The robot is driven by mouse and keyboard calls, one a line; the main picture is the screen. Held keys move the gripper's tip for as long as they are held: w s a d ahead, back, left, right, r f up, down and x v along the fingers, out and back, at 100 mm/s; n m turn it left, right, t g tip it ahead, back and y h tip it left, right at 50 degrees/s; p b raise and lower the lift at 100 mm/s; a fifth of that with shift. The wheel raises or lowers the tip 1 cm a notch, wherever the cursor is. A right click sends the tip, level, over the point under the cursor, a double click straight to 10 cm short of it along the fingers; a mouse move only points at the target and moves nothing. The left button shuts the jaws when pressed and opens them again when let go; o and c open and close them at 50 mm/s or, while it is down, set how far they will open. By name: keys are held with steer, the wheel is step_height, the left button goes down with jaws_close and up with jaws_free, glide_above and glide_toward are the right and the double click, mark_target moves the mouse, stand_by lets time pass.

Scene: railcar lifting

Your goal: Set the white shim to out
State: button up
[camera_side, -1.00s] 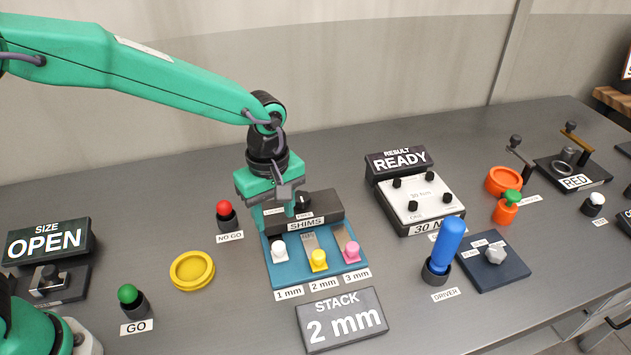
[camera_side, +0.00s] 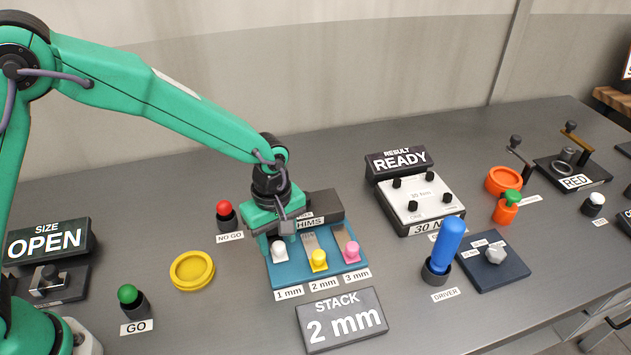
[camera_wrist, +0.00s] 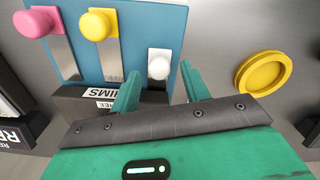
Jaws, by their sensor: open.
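The white shim knob (camera_side: 279,250) stands above the 1 mm label on the blue shim base (camera_side: 283,279). It sits closer to the dark SHIMS housing (camera_side: 322,203) than the yellow knob (camera_side: 318,260) and pink knob (camera_side: 351,252). In the wrist view the white knob (camera_wrist: 159,66) shows a short strip, while the yellow (camera_wrist: 98,25) and pink (camera_wrist: 39,23) show longer ones. My gripper (camera_wrist: 159,84) is open, its fingers either side of the white knob's line. In the side view my gripper (camera_side: 281,236) is just behind and above it; contact cannot be told.
The STACK sign (camera_side: 342,319) reads 2 mm, in front of the base. A yellow ring (camera_side: 192,270) and red NO GO knob (camera_side: 225,214) lie left. The blue driver (camera_side: 447,246) and RESULT READY box (camera_side: 420,205) stand right. Bare table lies between the ring and base.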

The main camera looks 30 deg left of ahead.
mark_target(284, 274)
steer(key=shift+f, duration=0.3)
steer(key=shift+c, duration=0.5)
jaws_close()
steer(key=shift+s+d, duration=1.7)
steer(key=shift+d, duration=0.05)
steer(key=shift+o, duration=0.5)
jaws_free()
step_height(284, 274, up, 8)
